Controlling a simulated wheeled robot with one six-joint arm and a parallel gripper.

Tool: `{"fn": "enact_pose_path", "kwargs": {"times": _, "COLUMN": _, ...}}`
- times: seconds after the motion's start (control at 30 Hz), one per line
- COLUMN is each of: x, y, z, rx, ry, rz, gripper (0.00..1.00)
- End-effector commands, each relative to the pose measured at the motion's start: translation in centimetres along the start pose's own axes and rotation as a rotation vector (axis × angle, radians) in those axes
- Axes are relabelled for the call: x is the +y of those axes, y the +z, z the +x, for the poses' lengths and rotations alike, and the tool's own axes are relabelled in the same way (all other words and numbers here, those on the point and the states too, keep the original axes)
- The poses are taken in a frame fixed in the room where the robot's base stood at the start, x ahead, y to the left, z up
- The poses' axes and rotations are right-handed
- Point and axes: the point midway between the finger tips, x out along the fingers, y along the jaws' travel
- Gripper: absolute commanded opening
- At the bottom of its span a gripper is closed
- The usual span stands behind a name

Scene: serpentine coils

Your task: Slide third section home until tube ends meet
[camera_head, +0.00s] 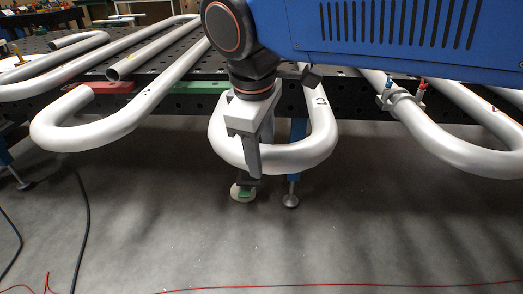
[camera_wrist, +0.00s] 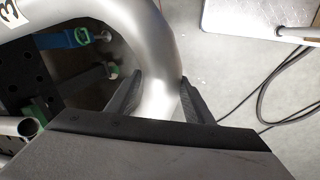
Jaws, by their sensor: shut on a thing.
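The third section (camera_head: 316,135) is a pale grey U-bent tube marked 3, with its bend jutting over the front edge of the black perforated table (camera_head: 360,103). My gripper (camera_head: 256,160) is shut on this bend from above. In the wrist view the bend of the third section (camera_wrist: 130,22) passes between the two dark fingers of my gripper (camera_wrist: 159,88). My arm hides the rear of the section in the head view, so I cannot see its ends or any gap there.
A numbered U-bent tube (camera_head: 100,130) lies to the left, beside an open-ended straight tube (camera_head: 150,55). Another bent tube (camera_head: 460,150) lies to the right, with a clamp (camera_head: 403,98) near it. Red (camera_head: 105,87) and green (camera_head: 200,87) blocks sit on the table. Cables cross the floor.

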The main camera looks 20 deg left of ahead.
Motion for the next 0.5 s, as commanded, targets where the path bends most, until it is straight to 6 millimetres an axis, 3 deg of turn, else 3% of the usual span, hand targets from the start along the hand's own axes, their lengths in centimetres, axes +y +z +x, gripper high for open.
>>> {"fn": "enact_pose_path", "kwargs": {"times": 0.13, "x": -1.27, "y": 0.38, "z": -0.22, "rx": -0.001, "ry": -0.005, "rz": 0.001, "gripper": 0.0}}
{"fn": "enact_pose_path", "kwargs": {"times": 0.37, "x": -1.39, "y": 0.45, "z": -0.19, "rx": -0.003, "ry": -0.009, "rz": 0.002, "gripper": 0.0}}
{"fn": "enact_pose_path", "kwargs": {"times": 0.4, "x": -1.41, "y": 0.45, "z": -0.19, "rx": -0.003, "ry": -0.009, "rz": 0.002, "gripper": 0.54}}
{"fn": "enact_pose_path", "kwargs": {"times": 0.43, "x": -1.4, "y": 0.46, "z": -0.19, "rx": -0.003, "ry": -0.009, "rz": 0.002, "gripper": 0.61}}
{"fn": "enact_pose_path", "kwargs": {"times": 0.5, "x": -1.36, "y": 0.45, "z": -0.19, "rx": -0.003, "ry": -0.008, "rz": 0.002, "gripper": 0.65}}
